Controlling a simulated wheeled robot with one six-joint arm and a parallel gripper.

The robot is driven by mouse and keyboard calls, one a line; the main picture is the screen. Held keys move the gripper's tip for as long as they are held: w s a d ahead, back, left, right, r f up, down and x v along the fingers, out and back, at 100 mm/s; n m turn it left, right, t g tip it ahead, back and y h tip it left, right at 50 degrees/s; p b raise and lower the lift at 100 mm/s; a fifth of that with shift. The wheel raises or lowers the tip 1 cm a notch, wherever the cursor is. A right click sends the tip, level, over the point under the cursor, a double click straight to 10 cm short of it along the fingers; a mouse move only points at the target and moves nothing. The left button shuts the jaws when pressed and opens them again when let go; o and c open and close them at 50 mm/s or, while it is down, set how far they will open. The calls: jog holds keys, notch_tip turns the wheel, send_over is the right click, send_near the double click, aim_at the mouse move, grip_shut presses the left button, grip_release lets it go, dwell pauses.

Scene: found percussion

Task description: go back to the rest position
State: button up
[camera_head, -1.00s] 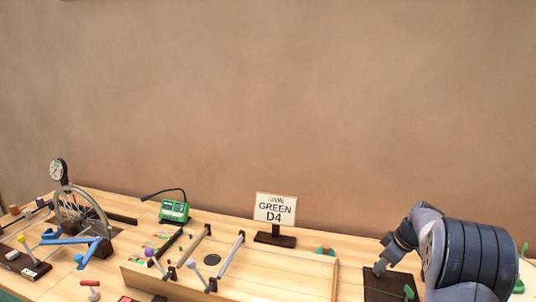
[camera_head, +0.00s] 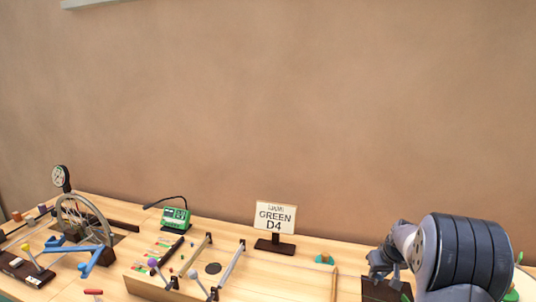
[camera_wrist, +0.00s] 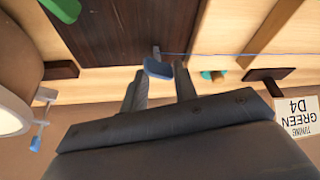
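My gripper (camera_head: 379,277) is at the lower right in the head view, above a dark brown board (camera_head: 376,290) on the wooden table. In the wrist view, the two grey fingers of my gripper (camera_wrist: 160,72) stand apart. A small blue piece (camera_wrist: 157,68) shows between and beyond the fingertips; I cannot tell whether it touches them. The dark board (camera_wrist: 120,30) lies past the fingers. My arm covers part of the table on the right.
A tuning sign reading GREEN D4 (camera_head: 275,215) stands left of my gripper. A green tuner (camera_head: 175,218), a spoked wheel (camera_head: 82,220), a dial gauge (camera_head: 60,177) and a blue lever (camera_head: 80,247) are farther left.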

jog(key=shift+a+m+h+p, duration=0.1)
jog(key=shift+m+h+p, duration=0.45)
jog(key=shift+m, duration=0.55)
jog(key=shift+a+m+h+p, duration=0.1)
jog(key=shift+m+h+p, duration=0.4)
jog(key=shift+m, duration=0.6)
jog(key=v, duration=0.9)
jog(key=shift+w+d+b, duration=0.15)
jog(key=shift+d+b, duration=0.05)
jog(key=shift+b, duration=0.15)
jog(key=shift+a+r, duration=0.1)
